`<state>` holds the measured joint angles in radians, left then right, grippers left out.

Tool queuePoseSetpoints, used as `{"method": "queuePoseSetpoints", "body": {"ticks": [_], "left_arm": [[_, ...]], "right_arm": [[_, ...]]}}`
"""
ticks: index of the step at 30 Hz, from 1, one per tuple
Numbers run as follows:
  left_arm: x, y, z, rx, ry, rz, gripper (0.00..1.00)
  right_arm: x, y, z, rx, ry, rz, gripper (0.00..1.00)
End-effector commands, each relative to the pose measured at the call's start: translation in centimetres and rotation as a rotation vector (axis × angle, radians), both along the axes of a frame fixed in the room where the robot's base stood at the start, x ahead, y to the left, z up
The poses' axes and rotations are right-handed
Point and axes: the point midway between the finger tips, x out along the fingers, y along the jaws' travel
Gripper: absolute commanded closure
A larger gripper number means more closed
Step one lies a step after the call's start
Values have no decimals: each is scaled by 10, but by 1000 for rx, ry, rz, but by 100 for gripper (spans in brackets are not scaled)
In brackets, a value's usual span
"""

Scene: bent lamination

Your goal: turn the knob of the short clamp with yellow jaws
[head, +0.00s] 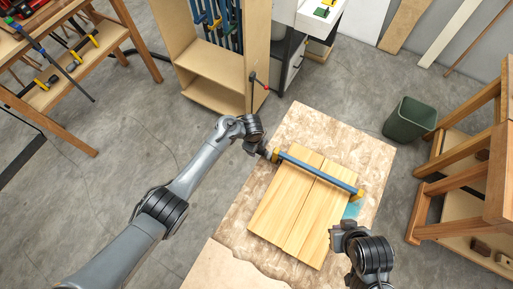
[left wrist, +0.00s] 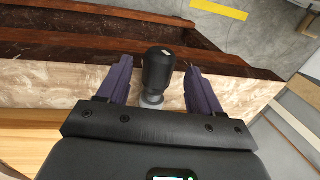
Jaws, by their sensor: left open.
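A short clamp with a blue bar (head: 318,172) and yellow jaws lies across two light wooden boards (head: 295,208) on the workbench. My left gripper (head: 262,150) is at the clamp's left end, beside the yellow jaw (head: 275,155). In the left wrist view, the black knob (left wrist: 158,70) stands between the two purple fingers of the open left gripper, with a visible gap on each side. A grey shaft shows below the knob. My right gripper (head: 343,232) is near the boards' lower right corner; its finger opening is not clear.
The workbench top (head: 310,122) is bare beyond the boards. A green bin (head: 408,119) stands on the floor at the right, near a wooden frame (head: 455,185). A cabinet (head: 215,65) stands behind, and a tool table (head: 60,50) at the upper left.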

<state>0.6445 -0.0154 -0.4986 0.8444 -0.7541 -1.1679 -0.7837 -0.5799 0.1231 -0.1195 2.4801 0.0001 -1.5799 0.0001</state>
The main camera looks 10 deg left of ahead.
Motion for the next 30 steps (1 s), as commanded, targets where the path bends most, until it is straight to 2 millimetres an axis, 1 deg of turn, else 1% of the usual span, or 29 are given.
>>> {"method": "queuePoseSetpoints", "body": {"ticks": [1, 6, 17, 20, 28, 30], "left_arm": [[1, -1, -8, 0, 2, -1, 35], [3, -1, -19, 1, 1, -1, 35], [3, -1, -21, 0, -1, -1, 35], [3, -1, -21, 0, 0, -1, 49], [3, -1, -21, 0, 0, -1, 90], [3, -1, -21, 0, -1, -1, 91]], "right_arm": [[0, 0, -5, 1, 1, -1, 100], [-1, 2, -8, 6, 2, -3, 100], [-1, 2, -8, 7, 2, -4, 100], [-1, 2, -8, 7, 2, -4, 100], [-1, 0, -8, 0, 2, 1, 100], [-1, 0, -9, -2, 2, 2, 100]]}}
